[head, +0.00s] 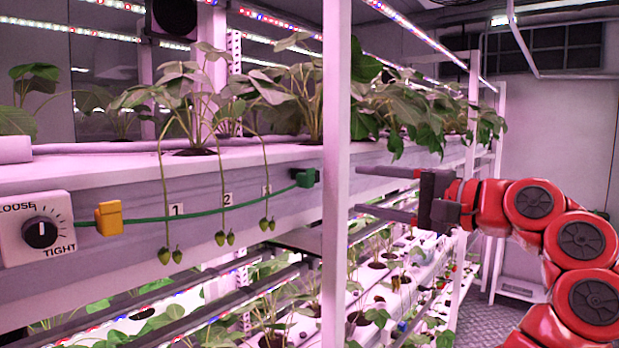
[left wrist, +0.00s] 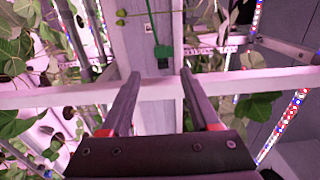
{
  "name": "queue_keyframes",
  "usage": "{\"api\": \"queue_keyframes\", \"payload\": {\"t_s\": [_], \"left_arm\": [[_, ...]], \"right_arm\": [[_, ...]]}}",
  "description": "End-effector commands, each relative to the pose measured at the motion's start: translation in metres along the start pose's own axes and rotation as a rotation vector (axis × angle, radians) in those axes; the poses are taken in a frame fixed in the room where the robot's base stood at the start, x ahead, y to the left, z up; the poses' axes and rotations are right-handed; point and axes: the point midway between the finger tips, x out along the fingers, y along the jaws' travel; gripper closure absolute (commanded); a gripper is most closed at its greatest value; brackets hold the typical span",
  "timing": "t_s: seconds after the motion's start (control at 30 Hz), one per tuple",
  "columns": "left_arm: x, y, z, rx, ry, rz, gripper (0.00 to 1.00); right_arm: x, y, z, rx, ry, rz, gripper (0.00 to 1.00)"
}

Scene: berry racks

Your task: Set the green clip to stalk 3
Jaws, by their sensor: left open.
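The green clip (head: 305,178) sits on the rack's front panel at the right end of a green cord (head: 212,210), right of stalk 3 (head: 266,190). Stalks 1 (head: 162,195) and 2 (head: 222,185) hang farther left, with green berries at their ends. The number by stalk 3 is partly covered. My left gripper (head: 358,191) is open and empty, its fingers pointing left, right of the clip and the white post. In the left wrist view, the clip (left wrist: 164,53) shows beyond and between the open fingertips (left wrist: 160,73). My right gripper is out of view.
The white upright post (head: 337,120) stands between gripper and clip in the head view; it crosses behind the fingers in the left wrist view. A yellow-orange clip (head: 109,218) and a LOOSE–TIGHT dial (head: 40,232) are at left. Leafy plants (head: 400,110) overhang the shelf.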

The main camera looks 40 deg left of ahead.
Motion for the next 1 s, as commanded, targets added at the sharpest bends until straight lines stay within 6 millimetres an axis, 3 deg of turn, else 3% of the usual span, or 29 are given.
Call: {"api": "queue_keyframes", "payload": {"t_s": [0.3,0.5,0.7,1.0], "left_arm": [[0.077,-0.005,0.002,-0.002,-0.004,0.0,0.38],[0.113,-0.005,0.001,0.0,-0.002,-0.002,0.38],[0.128,-0.002,0.001,-0.001,-0.001,-0.001,0.38],[0.13,-0.001,0.001,0.0,-0.001,-0.001,0.39]], "right_arm": [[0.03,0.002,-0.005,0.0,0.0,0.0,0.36],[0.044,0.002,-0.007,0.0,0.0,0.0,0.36],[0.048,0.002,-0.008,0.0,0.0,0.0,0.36],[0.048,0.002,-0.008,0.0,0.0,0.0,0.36]]}}
